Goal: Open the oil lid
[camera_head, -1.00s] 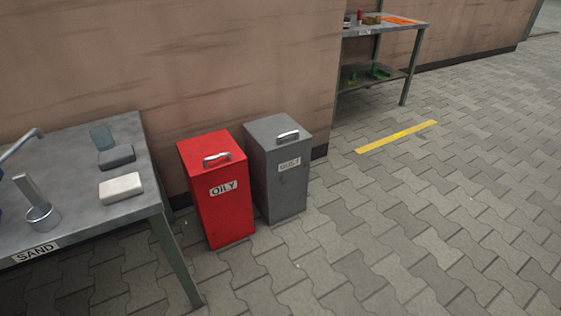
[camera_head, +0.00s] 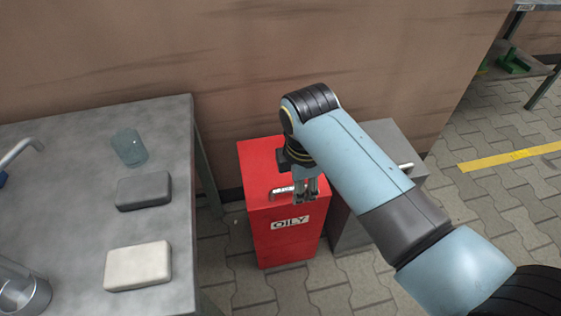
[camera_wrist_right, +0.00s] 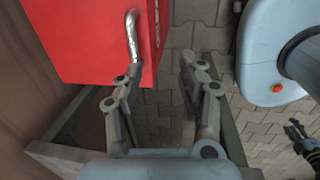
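The red bin marked OILY (camera_head: 262,224) stands beside the table, with a silver bar handle (camera_head: 280,192) on its closed lid (camera_head: 262,160). My right gripper (camera_head: 305,196) points down at the right end of the handle in the head view and partly hides the lid. In the right wrist view, the handle (camera_wrist_right: 132,37) lies ahead of my right gripper (camera_wrist_right: 155,92), whose fingers are apart with nothing between them. My left gripper (camera_wrist_right: 299,134) appears small at the right edge of that view; its opening is unclear.
A grey bin (camera_head: 350,230) stands right of the red one, mostly behind my right arm. The grey table (camera_head: 80,180) at left holds a glass (camera_head: 129,147), a dark block (camera_head: 143,192), a white block (camera_head: 138,266) and a metal cup (camera_head: 22,292). A wall is behind.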

